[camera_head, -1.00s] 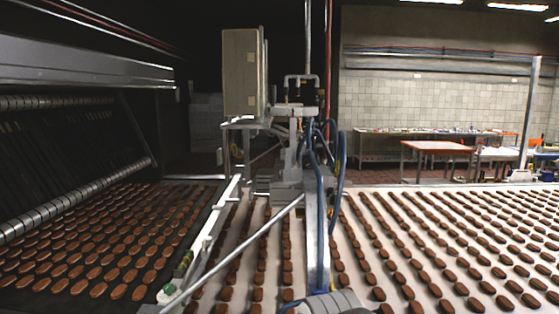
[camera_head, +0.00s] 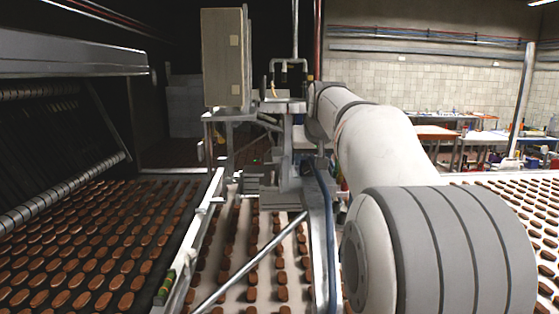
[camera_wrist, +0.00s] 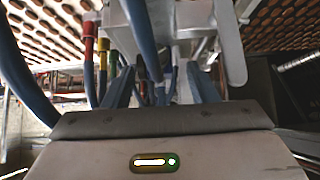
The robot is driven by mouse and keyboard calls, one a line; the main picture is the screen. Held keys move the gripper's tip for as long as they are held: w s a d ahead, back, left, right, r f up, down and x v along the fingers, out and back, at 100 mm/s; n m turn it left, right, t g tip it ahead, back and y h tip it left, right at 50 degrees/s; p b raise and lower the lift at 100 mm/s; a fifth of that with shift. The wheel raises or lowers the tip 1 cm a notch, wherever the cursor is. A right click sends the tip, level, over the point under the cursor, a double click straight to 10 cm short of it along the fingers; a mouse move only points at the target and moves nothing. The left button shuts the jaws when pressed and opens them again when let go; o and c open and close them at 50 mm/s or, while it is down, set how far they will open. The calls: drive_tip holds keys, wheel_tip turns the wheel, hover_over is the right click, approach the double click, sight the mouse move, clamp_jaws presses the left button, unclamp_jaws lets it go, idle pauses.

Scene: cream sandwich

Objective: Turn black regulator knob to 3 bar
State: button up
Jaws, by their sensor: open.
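My gripper (camera_wrist: 160,78) shows in the wrist view, with two blue-grey fingers standing apart beyond its grey body. Between and beyond them are blue hoses (camera_wrist: 148,45) and a small dark part with an orange spot. I cannot tell whether that part is the black regulator knob, nor whether the fingers touch it. No pressure scale can be read. In the head view, my arm reaches to the upright machine frame (camera_head: 290,150), and my gripper cannot be made out there.
Hose fittings in red (camera_wrist: 88,42), yellow and green stand left of the fingers. A grey metal bracket (camera_wrist: 228,40) is close on the right. In the head view, a beige cabinet (camera_head: 222,58) stands left of the arm. Conveyors with brown biscuits (camera_head: 95,245) lie below.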

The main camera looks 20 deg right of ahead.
sight(310, 169)
drive_tip(key=shift+w+d+r, duration=0.2)
drive_tip(key=shift+w+r, duration=0.05)
drive_tip(key=shift+w, duration=0.05)
drive_tip(key=shift+s+d, duration=0.1)
drive_tip(key=shift+s, duration=0.1)
drive_tip(key=p+x, duration=0.1)
drive_tip(key=x, duration=0.4)
drive_tip(key=shift+w+f+p, duration=0.15)
drive_tip(key=shift+w+p, duration=0.2)
drive_tip(key=shift+w, duration=0.1)
drive_tip(key=shift+w+d+f, duration=0.15)
drive_tip(key=shift+w+f, duration=0.2)
drive_tip(key=shift+f, duration=0.15)
drive_tip(key=shift+s, duration=0.1)
drive_tip(key=shift+c, duration=1.1)
drive_tip(key=c, duration=0.7)
drive_tip(key=shift+c, duration=0.2)
